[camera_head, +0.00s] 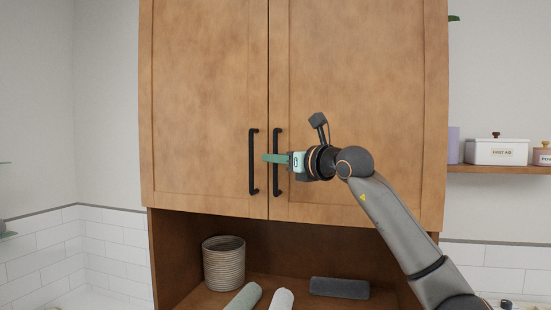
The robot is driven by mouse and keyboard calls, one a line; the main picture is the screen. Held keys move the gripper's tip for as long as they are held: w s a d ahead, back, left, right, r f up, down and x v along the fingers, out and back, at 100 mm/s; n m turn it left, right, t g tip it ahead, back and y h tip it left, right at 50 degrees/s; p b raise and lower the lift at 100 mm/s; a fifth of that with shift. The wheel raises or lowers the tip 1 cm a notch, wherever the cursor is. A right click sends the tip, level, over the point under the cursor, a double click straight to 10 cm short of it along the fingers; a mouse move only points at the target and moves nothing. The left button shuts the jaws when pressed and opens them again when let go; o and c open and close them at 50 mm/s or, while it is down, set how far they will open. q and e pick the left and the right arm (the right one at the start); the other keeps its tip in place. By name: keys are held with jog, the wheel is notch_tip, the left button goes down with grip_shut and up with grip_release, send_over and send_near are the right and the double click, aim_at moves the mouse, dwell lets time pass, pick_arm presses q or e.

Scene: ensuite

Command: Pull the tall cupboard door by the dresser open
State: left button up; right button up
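A tall wooden cupboard fills the middle of the head view, with a left door (205,90) and a right door (350,70), both closed. Each has a vertical black bar handle beside the centre seam: the left handle (252,175) and the right handle (277,140). My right gripper (268,158) comes in from the right, its green fingers crossing the right handle around mid-height. The fingers are seen edge-on, so I cannot tell their gap or whether they touch the bar. My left gripper is out of view.
Below the doors is an open niche with a woven basket (223,265), rolled towels (245,298) and a dark grey roll (339,288). A wall shelf (500,169) at right holds a white first aid box (497,153). The space before the left door looks clear.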

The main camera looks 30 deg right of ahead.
grip_shut()
dwell(1.0)
jog(key=shift+s, duration=0.1)
